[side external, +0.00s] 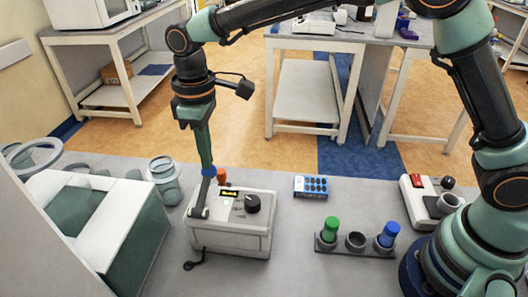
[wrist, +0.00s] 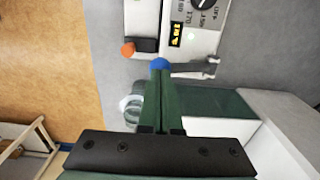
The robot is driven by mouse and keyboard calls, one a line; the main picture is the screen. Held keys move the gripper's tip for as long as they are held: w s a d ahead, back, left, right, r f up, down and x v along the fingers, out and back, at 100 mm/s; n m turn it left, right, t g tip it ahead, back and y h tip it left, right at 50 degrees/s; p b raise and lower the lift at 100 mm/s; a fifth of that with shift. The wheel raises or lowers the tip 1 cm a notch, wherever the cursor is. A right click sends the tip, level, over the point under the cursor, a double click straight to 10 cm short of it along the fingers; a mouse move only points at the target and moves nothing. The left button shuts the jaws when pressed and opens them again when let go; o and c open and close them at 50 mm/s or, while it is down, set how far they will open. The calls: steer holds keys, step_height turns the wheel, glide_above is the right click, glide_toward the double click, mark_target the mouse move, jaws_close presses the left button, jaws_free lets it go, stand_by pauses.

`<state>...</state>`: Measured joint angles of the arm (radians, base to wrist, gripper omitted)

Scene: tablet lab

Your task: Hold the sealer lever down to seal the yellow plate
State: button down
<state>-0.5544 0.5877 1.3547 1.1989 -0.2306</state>
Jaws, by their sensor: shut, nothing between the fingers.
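The sealer (side external: 232,235) is a white box with a black dial and a small lit yellow display, also seen at the top of the wrist view (wrist: 225,40). Its grey lever (side external: 201,200) has a blue knob (side external: 208,171) and shows in the wrist view (wrist: 195,69). My gripper (side external: 207,163) is shut and empty, pointing down. Its fingertips (wrist: 160,72) are at the blue knob; whether they touch it is unclear. The lever stands up steeply in the side view. I cannot make out a yellow plate in either view.
A blue well plate (side external: 312,186) lies right of the sealer. A rack (side external: 355,250) holds green- and blue-capped items. A glass jar (side external: 163,180) and a large green-and-white box (side external: 110,220) stand left. An orange piece (side external: 221,176) is behind the lever.

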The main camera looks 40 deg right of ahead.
steer(key=shift+f, duration=0.15)
steer(key=shift+d+f, duration=0.1)
steer(key=shift+f, duration=1.1)
stand_by(3.8)
steer(key=shift+r, duration=0.85)
steer(key=shift+w+r, duration=0.1)
steer(key=shift+r, duration=0.7)
steer(key=shift+r, duration=0.15)
steer(key=shift+r, duration=0.15)
